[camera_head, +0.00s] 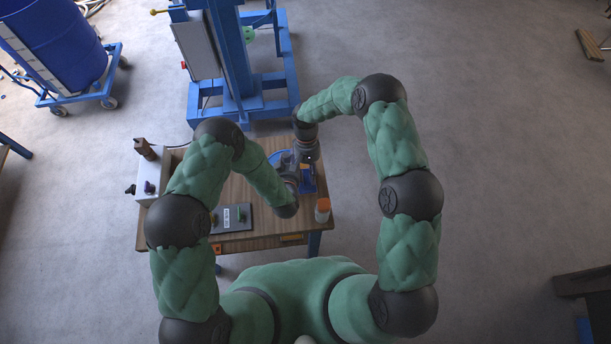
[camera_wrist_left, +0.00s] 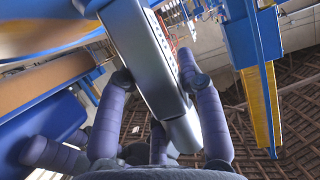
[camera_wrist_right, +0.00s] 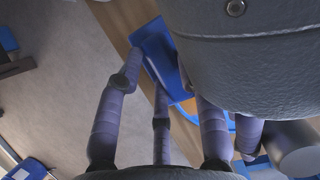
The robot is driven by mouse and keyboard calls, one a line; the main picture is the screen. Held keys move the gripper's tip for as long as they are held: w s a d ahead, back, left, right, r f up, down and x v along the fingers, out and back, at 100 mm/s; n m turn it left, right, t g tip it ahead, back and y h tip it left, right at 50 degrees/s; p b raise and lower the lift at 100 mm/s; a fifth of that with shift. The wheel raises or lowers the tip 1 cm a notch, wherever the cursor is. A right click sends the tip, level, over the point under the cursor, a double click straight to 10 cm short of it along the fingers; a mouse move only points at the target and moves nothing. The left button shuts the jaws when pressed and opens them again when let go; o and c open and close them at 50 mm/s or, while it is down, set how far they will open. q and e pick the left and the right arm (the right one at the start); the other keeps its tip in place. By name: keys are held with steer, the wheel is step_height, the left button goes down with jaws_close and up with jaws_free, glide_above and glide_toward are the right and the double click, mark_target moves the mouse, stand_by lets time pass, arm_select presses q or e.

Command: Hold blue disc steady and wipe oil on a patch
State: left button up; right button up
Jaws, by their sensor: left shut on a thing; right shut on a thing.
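My left gripper (camera_wrist_left: 158,78) is shut on a long grey part with a pale, perforated face (camera_wrist_left: 155,55); its fingers lie on both sides of it. My right gripper (camera_wrist_right: 172,98) is shut on a blue piece (camera_wrist_right: 158,58), its fingertips at the lower edge. A blue rim (camera_wrist_right: 232,121) curves behind the right fingers; I cannot tell whether it is the disc's edge. In the head view both grippers are close together over the blue fixture (camera_head: 307,182) on the table, so the contacts are hidden. I cannot make out the oil patch or a wipe.
The wooden table (camera_head: 235,243) carries a dark plate with a label (camera_head: 232,217), a small orange-topped jar (camera_head: 322,209) and a white box (camera_head: 146,178). A blue machine frame (camera_head: 245,92) stands behind. A blue drum (camera_head: 60,45) is at the back left. The floor at right is mostly clear.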

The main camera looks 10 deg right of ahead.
steer(key=shift+r, duration=0.1)
steer(key=shift+s+v, duration=0.15)
steer(key=shift+v, duration=0.85)
steer(key=shift+s+v, duration=0.15)
steer(key=shift+v, duration=0.9)
steer(key=shift+w+a+r, duration=0.1)
steer(key=shift+r, duration=0.7)
steer(key=shift+c, duration=0.4)
arm_select(q)
steer(key=shift+s+d+f, duration=0.15)
steer(key=shift+s, duration=0.05)
arm_select(e)
steer(key=shift+s+v, duration=0.15)
steer(key=shift+v, duration=1.2)
steer(key=shift+s+v, duration=0.15)
steer(key=shift+v, duration=1.2)
jaws_close()
steer(key=shift+r, duration=0.15)
arm_select(q)
steer(key=o, duration=0.8)
steer(key=shift+w, duration=0.1)
arm_select(e)
steer(key=shift+s, duration=0.1)
arm_select(q)
steer(key=shift+r, duration=0.2)
